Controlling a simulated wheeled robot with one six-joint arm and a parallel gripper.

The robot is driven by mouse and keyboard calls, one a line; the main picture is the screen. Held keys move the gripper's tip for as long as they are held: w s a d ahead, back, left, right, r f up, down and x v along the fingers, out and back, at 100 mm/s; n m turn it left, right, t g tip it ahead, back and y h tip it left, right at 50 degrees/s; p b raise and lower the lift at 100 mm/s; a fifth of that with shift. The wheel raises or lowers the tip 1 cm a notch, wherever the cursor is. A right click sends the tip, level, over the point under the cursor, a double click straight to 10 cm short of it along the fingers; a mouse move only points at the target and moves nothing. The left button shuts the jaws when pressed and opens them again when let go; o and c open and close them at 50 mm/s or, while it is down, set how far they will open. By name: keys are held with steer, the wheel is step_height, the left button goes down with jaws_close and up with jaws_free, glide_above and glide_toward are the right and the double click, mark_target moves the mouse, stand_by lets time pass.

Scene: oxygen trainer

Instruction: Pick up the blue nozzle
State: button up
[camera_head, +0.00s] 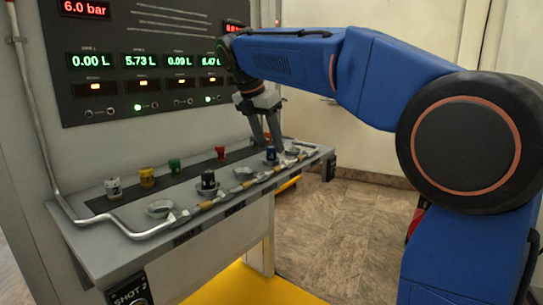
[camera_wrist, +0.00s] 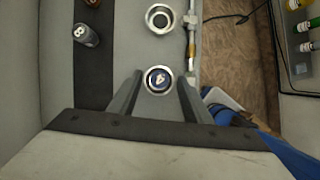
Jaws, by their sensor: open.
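The blue nozzle (camera_head: 271,154) stands upright on the grey shelf near its right end. In the wrist view its round dark-blue top (camera_wrist: 158,79) faces the camera, with a pale mark like a 4 and a light ring around it. My gripper (camera_head: 267,146) points down at it, with its jaws apart. In the wrist view the two fingers of my gripper (camera_wrist: 156,88) lie on the left and right of the nozzle, with nothing clamped. I cannot tell whether a finger touches it. In the head view the fingers partly overlap the nozzle.
White (camera_head: 113,188), yellow (camera_head: 147,177), green (camera_head: 174,166) and red (camera_head: 220,152) nozzles stand along the dark strip. A black nozzle (camera_head: 208,180) stands in a cup. An empty cup (camera_wrist: 159,19) is close to the blue nozzle. A metal pipe (camera_head: 148,233) runs along the shelf's front.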

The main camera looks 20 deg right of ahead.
steer(key=shift+w+d+f, duration=0.1)
steer(key=shift+f, duration=0.25)
jaws_close()
steer(key=shift+r, duration=0.15)
